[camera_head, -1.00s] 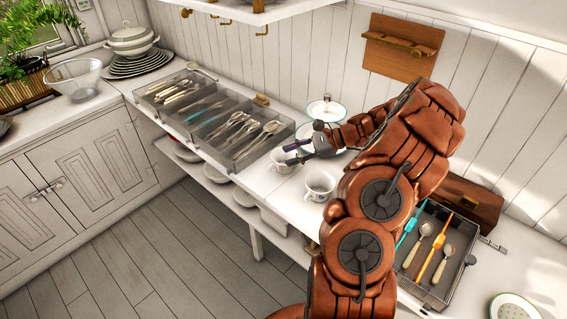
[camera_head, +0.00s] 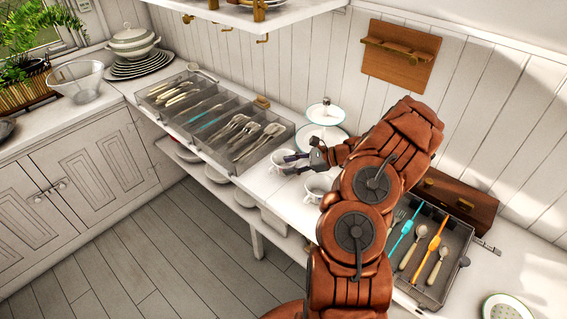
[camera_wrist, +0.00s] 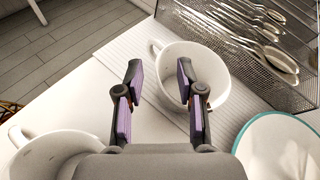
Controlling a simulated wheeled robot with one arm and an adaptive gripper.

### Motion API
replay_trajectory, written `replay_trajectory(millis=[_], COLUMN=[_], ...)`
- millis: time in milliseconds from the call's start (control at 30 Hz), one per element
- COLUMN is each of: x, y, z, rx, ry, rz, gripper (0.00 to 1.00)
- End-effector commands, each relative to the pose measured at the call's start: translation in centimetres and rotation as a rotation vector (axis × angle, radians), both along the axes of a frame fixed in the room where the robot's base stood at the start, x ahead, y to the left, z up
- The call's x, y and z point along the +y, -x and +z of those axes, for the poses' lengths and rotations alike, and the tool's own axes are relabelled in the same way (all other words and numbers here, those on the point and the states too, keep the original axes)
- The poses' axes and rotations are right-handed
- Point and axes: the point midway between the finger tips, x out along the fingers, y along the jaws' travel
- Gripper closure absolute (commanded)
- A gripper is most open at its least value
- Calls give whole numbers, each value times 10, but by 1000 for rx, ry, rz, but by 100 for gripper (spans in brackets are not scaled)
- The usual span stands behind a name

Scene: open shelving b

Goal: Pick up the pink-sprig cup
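A white cup (camera_wrist: 212,72) is ahead of my gripper in the wrist view, its handle toward the upper left. The same cup (camera_head: 281,158) stands on the counter in the head view. My gripper (camera_wrist: 159,76) is open and empty. In the wrist view its right finger overlaps the cup's left wall and opening, and its left finger is left of the cup. Contact cannot be told. In the head view my gripper (camera_head: 293,164) is close beside this cup. A second white cup (camera_head: 317,184) stands nearer; it also shows at the wrist view's lower left (camera_wrist: 30,152). I cannot make out a pink sprig on either.
A mesh cutlery tray (camera_head: 246,164) stands left of the cups; it edges the wrist view's upper right (camera_wrist: 232,62). A tiered stand (camera_head: 326,116) is behind my gripper. Another cutlery tray (camera_head: 436,281) is at right. The counter's front edge is close to the cups.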

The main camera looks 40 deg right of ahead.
Motion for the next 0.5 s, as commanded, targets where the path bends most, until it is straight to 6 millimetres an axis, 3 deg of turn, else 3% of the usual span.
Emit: replay_trajectory(millis=[333,500], x=[6,6], y=[-5,-5], z=[-4,-4], rx=[1,0], ry=[-1,0], rz=[0,0], gripper=[62,78])
